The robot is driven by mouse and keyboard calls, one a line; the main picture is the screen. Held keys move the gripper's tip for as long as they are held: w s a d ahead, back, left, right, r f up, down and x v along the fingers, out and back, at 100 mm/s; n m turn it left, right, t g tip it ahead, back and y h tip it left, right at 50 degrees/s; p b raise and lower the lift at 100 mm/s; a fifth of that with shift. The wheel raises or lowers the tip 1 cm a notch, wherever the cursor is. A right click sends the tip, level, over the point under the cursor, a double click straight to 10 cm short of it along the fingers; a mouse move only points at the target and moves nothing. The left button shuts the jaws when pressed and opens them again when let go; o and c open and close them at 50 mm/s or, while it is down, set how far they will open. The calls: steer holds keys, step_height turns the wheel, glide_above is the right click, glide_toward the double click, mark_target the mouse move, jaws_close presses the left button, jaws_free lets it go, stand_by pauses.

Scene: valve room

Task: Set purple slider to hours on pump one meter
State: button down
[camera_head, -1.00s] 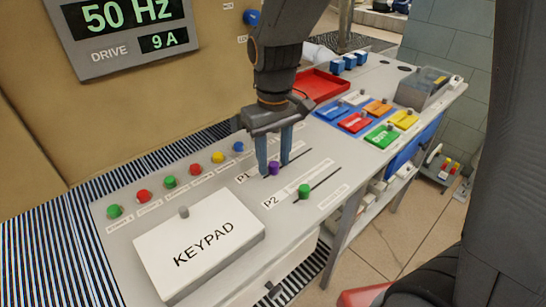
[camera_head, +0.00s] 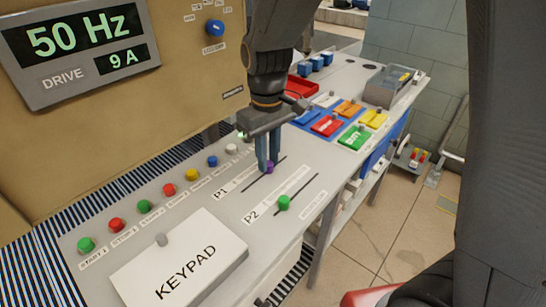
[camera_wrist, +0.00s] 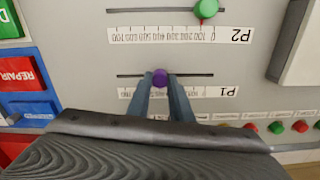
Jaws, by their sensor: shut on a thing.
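The purple slider knob (camera_head: 270,168) sits in the P1 slot on the grey console, a little past the slot's middle from the P1 label. My gripper (camera_head: 268,166) points down at it with its fingers closed on either side. In the wrist view the purple knob (camera_wrist: 160,77) shows between my fingertips (camera_wrist: 159,82). The P1 scale (camera_wrist: 205,92) runs beside the slot, partly hidden by my fingers. A drive display (camera_head: 85,45) reads 50 Hz and 9 A; no meter marked for pump one or hours is in view.
The green P2 slider knob (camera_head: 283,203) stands close by in a parallel slot. A row of coloured buttons (camera_head: 144,206) lies left of P1, and a raised keypad box (camera_head: 180,265) nearer. Coloured plates (camera_head: 327,125) lie beyond the sliders.

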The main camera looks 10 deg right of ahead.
steer(key=shift+w, duration=0.1)
steer(key=c, duration=1.6)
jaws_free()
steer(key=shift+o, duration=0.2)
step_height(320, 180, up, 8)
steer(key=shift+f+b, duration=0.1)
steer(key=shift+b, duration=0.5)
